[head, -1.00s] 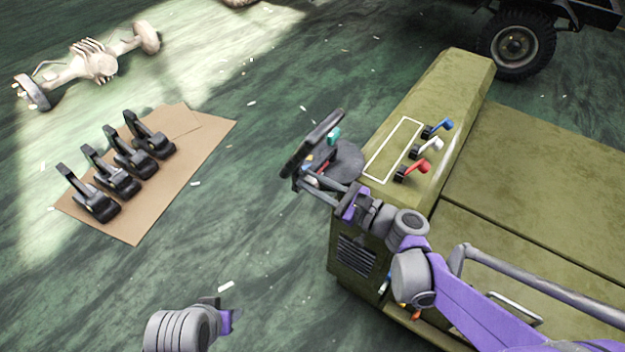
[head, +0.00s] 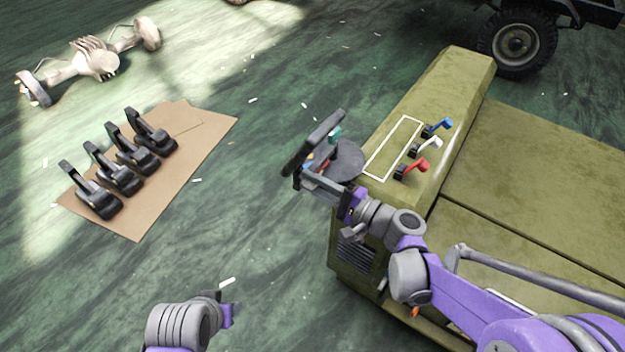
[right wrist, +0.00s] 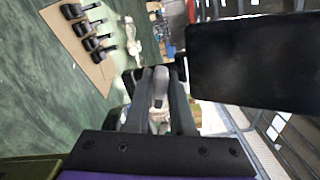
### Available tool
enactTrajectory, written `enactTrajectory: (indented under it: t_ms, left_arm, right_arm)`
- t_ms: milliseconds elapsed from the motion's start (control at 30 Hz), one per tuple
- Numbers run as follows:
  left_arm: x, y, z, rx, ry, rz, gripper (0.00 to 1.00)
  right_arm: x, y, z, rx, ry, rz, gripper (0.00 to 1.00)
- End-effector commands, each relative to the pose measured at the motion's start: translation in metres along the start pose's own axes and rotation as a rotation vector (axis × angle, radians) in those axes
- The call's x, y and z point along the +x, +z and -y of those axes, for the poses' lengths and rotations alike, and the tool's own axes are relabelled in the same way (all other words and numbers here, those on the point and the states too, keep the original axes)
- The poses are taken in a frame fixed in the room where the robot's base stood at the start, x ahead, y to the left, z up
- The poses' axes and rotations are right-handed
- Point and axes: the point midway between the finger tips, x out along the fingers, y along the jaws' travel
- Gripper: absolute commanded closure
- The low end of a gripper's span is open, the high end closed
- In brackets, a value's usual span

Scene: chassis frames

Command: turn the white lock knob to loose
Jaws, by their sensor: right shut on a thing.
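The knob's setting cannot be read.
The olive cabinet (head: 470,85) carries blue (head: 440,126), white (head: 430,145) and red (head: 416,167) levers. Several black pedal-like parts lie on brown cardboard (head: 150,215). An axle (head: 98,62) lies at upper left. Green floor between is open.

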Motion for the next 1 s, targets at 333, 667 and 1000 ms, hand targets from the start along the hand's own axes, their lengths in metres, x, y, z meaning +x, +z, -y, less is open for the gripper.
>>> enactTrajectory:
  t_ms: [333, 667, 1000]
  left_arm:
    - [-0.003, -0.0013, 0.0, 0.0, 0.0, -0.001, 0.5]
    - [-0.0038, -0.0017, 0.0, 0.0, 0.0, -0.001, 0.5]
    - [-0.0038, -0.0017, 0.0, 0.0, 0.0, -0.001, 0.5]
  right_arm:
    - [0.0, 0.0, -0.001, -0.225, 0.001, 0.0, 1.0]
    - [-0.0001, 0.0, -0.0017, -0.31, 0.001, 0.0, 1.0]
    - [-0.0001, 0.0, -0.0018, -0.318, 0.001, 0.0, 1.0]
